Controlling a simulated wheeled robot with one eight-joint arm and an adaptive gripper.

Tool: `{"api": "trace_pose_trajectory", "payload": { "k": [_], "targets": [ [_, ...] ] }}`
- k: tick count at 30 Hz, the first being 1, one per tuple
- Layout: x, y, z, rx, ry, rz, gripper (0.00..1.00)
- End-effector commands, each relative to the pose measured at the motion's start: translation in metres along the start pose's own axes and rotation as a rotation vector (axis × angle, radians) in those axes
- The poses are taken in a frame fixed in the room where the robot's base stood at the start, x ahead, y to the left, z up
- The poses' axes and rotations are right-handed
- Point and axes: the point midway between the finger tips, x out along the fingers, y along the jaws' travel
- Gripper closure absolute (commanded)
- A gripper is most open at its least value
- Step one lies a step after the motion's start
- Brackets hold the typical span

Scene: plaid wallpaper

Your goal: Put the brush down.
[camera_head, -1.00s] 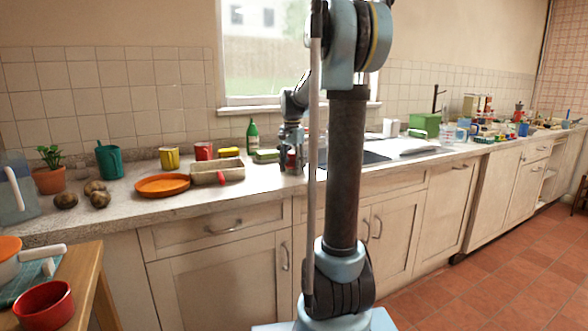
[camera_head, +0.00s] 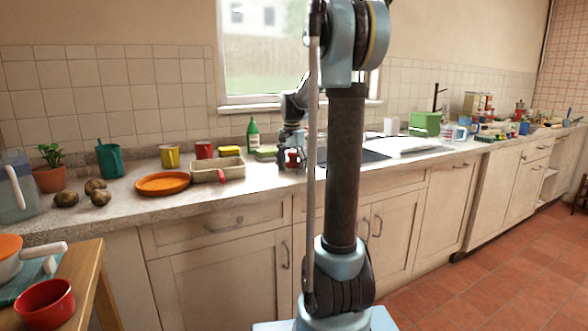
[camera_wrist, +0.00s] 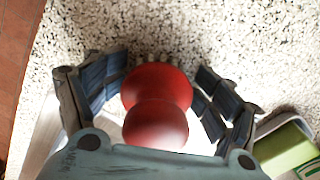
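The brush (camera_wrist: 156,122) has a rounded red handle and stands upright on the counter between my fingers. A few pale bristles show at its far edge in the wrist view. In the head view it is a small red shape (camera_head: 292,159) under my gripper (camera_head: 292,150). In the wrist view my gripper (camera_wrist: 162,75) has its fingers spread on both sides of the brush, with a narrow gap at the right. The left finger is very close to the handle, and contact there is hard to tell.
A green-and-white sponge-like block (camera_wrist: 285,150) lies close at the right. A loaf pan (camera_head: 232,174), an orange plate (camera_head: 163,184) and a green bottle (camera_head: 253,136) stand nearby on the counter (camera_head: 140,205). The sink is to the right. Speckled counter beyond the brush is clear.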

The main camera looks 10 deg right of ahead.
Motion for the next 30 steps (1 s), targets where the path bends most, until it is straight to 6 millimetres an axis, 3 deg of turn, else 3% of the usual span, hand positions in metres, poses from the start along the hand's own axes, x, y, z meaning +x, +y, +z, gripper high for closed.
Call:
{"api": "trace_pose_trajectory", "payload": {
  "k": [16,30],
  "targets": [
    [-0.011,0.002,0.001,0.001,0.002,-0.001,0.3],
    [-0.093,0.002,0.001,0.002,0.002,-0.001,0.3]
  ]
}}
